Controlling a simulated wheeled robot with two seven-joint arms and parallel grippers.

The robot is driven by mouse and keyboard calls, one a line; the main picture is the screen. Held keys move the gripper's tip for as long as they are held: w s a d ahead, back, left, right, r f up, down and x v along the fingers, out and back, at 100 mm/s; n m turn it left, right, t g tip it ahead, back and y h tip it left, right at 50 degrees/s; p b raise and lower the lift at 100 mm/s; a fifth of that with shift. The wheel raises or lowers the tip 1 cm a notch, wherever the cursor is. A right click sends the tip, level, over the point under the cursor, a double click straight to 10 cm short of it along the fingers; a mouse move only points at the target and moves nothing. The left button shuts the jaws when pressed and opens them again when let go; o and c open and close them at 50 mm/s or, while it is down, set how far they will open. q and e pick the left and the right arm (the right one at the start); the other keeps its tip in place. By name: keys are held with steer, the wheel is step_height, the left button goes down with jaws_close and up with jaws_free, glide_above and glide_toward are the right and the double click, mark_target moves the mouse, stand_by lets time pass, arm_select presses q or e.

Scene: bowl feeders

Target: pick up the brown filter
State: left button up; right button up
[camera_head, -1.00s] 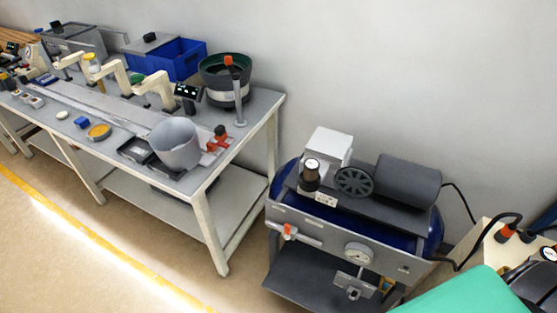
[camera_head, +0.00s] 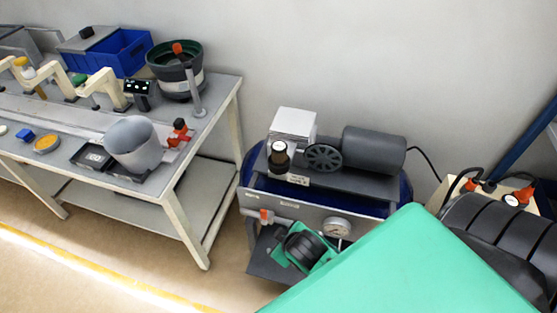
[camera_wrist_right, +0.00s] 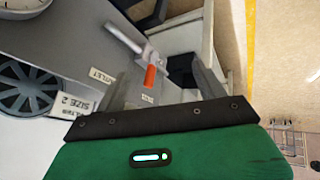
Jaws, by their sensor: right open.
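The brown filter (camera_head: 279,153) is a small dark cylinder with a brown band. It stands upright at the left front of the compressor (camera_head: 372,150), beside the spoked black wheel (camera_head: 323,158), in the head view. I cannot make it out in the right wrist view. The orange valve handle (camera_wrist_right: 150,77) shows beyond the fingers. In the head view my green right arm hides the fingertips, in front of the compressor and below the filter. My left gripper is out of view.
The pressure gauge (camera_head: 336,227) is on the compressor's front, beside my right arm. The orange valve handle (camera_head: 266,216) sticks out at its left.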

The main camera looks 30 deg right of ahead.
steer(key=w+a+r+n+t+y, duration=0.2)
steer(key=w+r+n+t, duration=0.5)
steer(key=r, duration=0.6)
steer(key=w+a+r+n+t+y, duration=0.15)
steer(key=w+r+n+t, duration=0.3)
steer(key=w+r, duration=0.7)
steer(key=s+a+r+n+y, duration=0.2)
steer(key=a+r+n+y, duration=0.6)
steer(key=r+n+y, duration=0.4)
steer(key=n+g+h, duration=1.5)
steer(key=n+g, duration=0.4)
steer(key=n, duration=0.8)
glide_above(279, 146)
step_height(279, 146, down, 12)
steer(key=f, duration=0.2)
steer(key=f+p, duration=0.1)
steer(key=f, duration=0.2)
steer(key=f+p, duration=0.1)
steer(key=f, duration=0.1)
steer(key=shift+w+a+f, duration=0.15)
steer(key=shift+w+f, duration=0.1)
steer(key=shift+f, duration=0.1)
steer(key=f, duration=0.1)
steer(key=f+p, duration=0.1)
steer(key=f, duration=0.1)
steer(key=f+p, duration=0.1)
steer(key=shift+s+f, duration=0.3)
steer(key=shift+f, duration=0.45)
steer(key=c, duration=1.2)
